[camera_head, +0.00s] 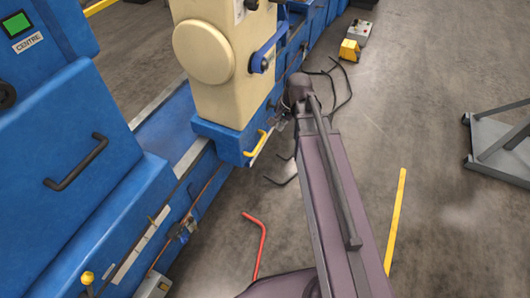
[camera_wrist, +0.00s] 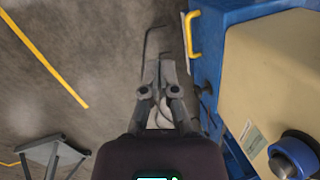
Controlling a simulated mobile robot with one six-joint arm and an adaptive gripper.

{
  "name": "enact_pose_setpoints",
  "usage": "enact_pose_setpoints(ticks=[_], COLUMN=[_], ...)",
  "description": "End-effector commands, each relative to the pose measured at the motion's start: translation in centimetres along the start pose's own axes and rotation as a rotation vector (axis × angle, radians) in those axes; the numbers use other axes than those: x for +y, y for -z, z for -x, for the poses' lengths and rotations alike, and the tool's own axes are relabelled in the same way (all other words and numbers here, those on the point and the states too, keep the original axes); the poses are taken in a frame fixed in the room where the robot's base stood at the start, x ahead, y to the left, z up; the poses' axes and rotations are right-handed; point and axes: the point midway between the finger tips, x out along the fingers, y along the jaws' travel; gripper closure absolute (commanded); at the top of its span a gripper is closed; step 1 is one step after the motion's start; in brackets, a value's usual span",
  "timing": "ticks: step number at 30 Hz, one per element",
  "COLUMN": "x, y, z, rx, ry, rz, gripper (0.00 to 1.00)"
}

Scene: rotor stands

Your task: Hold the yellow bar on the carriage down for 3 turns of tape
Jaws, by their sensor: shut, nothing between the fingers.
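The yellow bar (camera_head: 257,144) is a short handle on the front face of the blue carriage (camera_head: 218,142), low down beneath the cream housing. It also shows in the wrist view (camera_wrist: 190,35), at the upper middle on the edge of the blue carriage. My gripper (camera_wrist: 159,65) is shut and empty in the wrist view. It is left of and below the yellow bar in that picture, apart from it, with floor behind the fingertips. In the head view my arm hides most of the gripper. I see no tape clearly.
A blue cabinet (camera_head: 60,150) with a dark handle stands at the left of the head view. A red bent rod (camera_head: 261,245) is low by the machine. A yellow pedal (camera_head: 349,50) and grey control box (camera_head: 358,32) lie beyond. A grey stand (camera_head: 500,150) is at right.

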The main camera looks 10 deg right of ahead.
Motion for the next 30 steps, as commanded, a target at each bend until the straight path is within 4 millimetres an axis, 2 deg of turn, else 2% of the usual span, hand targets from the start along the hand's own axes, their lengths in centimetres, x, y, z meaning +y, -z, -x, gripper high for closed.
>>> enact_pose_setpoints(ticks=[1, 3, 30], x=[0.1, 0.1, 0.2], y=[0.9, 1.6, 11.9], z=[-2.0, -3.3, -18.8], rx=[-0.003, -0.010, -0.173], ry=[0.013, 0.033, 0.256], rz=[-0.045, -0.108, -0.930], gripper=[1.00, 1.00, 1.00])
